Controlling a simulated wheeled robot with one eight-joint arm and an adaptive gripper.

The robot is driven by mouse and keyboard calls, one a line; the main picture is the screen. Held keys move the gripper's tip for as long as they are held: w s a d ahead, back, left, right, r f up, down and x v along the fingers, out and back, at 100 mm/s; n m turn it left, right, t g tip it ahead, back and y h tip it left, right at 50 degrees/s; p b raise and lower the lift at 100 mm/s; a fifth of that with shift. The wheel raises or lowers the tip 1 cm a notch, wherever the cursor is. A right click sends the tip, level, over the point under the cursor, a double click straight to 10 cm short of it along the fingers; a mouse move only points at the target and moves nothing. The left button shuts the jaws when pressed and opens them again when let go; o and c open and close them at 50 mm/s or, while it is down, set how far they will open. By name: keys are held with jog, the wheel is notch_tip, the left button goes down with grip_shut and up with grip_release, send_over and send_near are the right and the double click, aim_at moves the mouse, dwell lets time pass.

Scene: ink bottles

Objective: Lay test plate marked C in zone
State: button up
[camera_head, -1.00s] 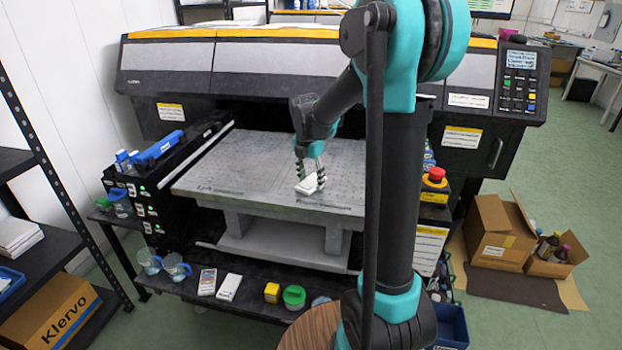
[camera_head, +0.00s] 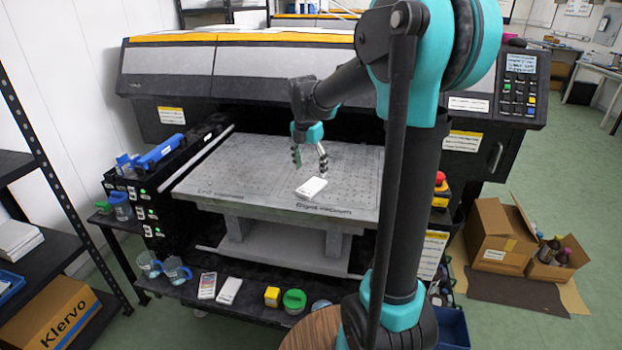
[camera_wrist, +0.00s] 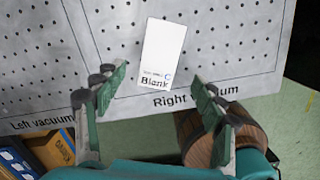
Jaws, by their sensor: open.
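The white test plate (camera_head: 311,188) lies flat on the printer's perforated grey bed (camera_head: 232,165), near the bed's front edge. In the wrist view the plate (camera_wrist: 163,45) shows the letter C and the word "Blank". It lies just above the "Right vacuum" label (camera_wrist: 172,100), to the right of the line dividing the left and right areas. Whether its lower end crosses the area's front line is unclear. My gripper (camera_head: 310,160) is open and empty, above and behind the plate; its spread fingers (camera_wrist: 160,84) also show in the wrist view, apart from the plate.
Two flat slabs, one with a dark face (camera_head: 207,286) and one white (camera_head: 228,291), lie on the lower shelf beside a yellow block (camera_head: 272,296) and a green-lidded jar (camera_head: 294,300). Printer housing (camera_head: 270,72) overhangs the bed's back. The bed's left half is clear.

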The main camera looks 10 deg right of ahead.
jog(key=r, duration=0.5)
jog(key=shift+s+a+r, duration=0.25)
jog(key=shift+r, duration=0.15)
